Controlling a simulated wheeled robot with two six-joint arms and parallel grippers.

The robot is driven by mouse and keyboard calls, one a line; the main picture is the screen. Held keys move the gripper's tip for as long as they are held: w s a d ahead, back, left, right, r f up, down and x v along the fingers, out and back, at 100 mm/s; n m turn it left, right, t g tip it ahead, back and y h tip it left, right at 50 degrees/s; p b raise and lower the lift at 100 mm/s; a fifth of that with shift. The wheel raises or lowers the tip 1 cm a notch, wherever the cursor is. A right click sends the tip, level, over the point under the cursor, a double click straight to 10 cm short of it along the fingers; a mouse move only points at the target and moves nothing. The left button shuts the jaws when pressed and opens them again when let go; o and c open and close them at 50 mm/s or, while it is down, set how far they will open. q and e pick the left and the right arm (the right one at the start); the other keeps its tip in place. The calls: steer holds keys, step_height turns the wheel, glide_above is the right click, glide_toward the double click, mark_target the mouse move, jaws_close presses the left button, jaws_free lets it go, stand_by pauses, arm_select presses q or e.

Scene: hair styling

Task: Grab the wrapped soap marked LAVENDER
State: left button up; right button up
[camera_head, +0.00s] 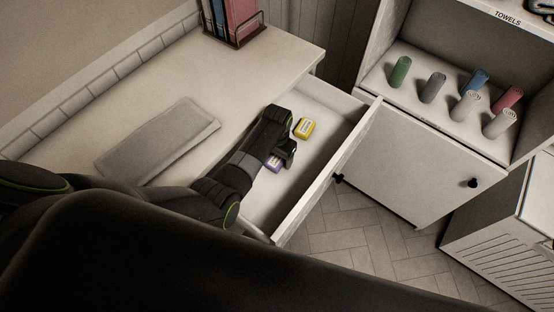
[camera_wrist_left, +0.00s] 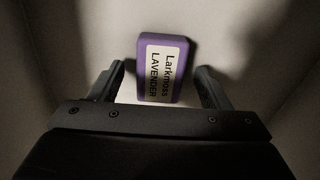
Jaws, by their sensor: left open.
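The purple wrapped soap (camera_wrist_left: 160,68) has a white label reading "Larkmoss LAVENDER" in the left wrist view. It lies on the floor of the open drawer (camera_head: 325,175), and in the head view part of it (camera_head: 274,163) shows beside my left gripper (camera_head: 286,154). My left gripper is open, its two fingers (camera_wrist_left: 160,84) on either side of the soap's near end with gaps on both sides. The soap is not held. A yellow wrapped soap (camera_head: 304,128) with a pale label lies farther back in the drawer. My right gripper is not in view.
The drawer's front panel (camera_head: 331,167) stands to the right of my left arm. A grey mat (camera_head: 158,140) lies on the counter (camera_head: 270,62). Several rolled towels (camera_head: 433,87) stand on a shelf at the right, above a white cabinet door (camera_head: 407,163).

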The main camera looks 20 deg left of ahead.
arm_select(q)
steer(key=c, duration=1.1)
steer(key=shift+r, duration=0.1)
